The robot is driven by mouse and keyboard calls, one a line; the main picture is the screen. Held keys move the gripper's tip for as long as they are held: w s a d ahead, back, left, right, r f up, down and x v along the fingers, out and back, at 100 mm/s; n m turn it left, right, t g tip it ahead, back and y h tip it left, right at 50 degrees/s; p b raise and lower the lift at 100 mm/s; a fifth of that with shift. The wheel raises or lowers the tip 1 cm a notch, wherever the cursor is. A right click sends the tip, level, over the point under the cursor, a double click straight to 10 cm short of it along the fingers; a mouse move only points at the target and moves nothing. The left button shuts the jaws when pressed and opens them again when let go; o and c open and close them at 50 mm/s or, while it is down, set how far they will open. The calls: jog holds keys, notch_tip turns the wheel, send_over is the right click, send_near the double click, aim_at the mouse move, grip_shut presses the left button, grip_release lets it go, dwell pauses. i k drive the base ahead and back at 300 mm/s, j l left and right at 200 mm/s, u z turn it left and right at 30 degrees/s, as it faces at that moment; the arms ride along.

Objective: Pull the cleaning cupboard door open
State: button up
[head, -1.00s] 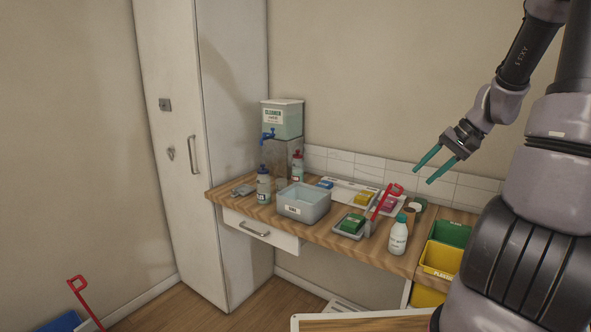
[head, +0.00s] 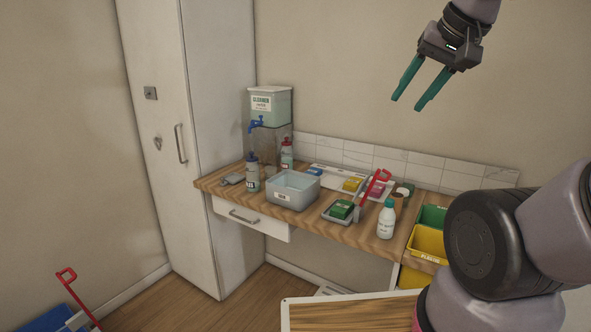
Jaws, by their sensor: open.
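The cleaning cupboard (head: 205,90) is a tall white cabinet at the left of the head view. Its door (head: 160,190) looks closed, with a vertical metal bar handle (head: 181,143) near its right edge. A small grey plate (head: 150,93) and a small keyhole-like fitting (head: 158,143) sit to the left of the handle. My gripper (head: 408,102) has two teal fingers, spread apart and empty. It hangs in the air at the upper right, well to the right of the handle and touching nothing.
A wooden counter (head: 330,234) with a drawer (head: 245,218) stands right of the cupboard. It holds a cleaner dispenser (head: 270,105), a grey tub (head: 292,190), bottles and sponges. Coloured bins (head: 426,241) are at the right. A red-handled tool (head: 75,290) stands at lower left, before the cupboard.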

aim_at(151, 32)
jog(key=i+j+u, duration=0.2)
jog(key=i+j, duration=0.35)
jog(key=i+j+u, duration=0.2)
jog(key=i+j, duration=0.35)
jog(key=i+j+u, duration=0.2)
jog(key=i+j, duration=0.3)
jog(key=i, duration=0.15)
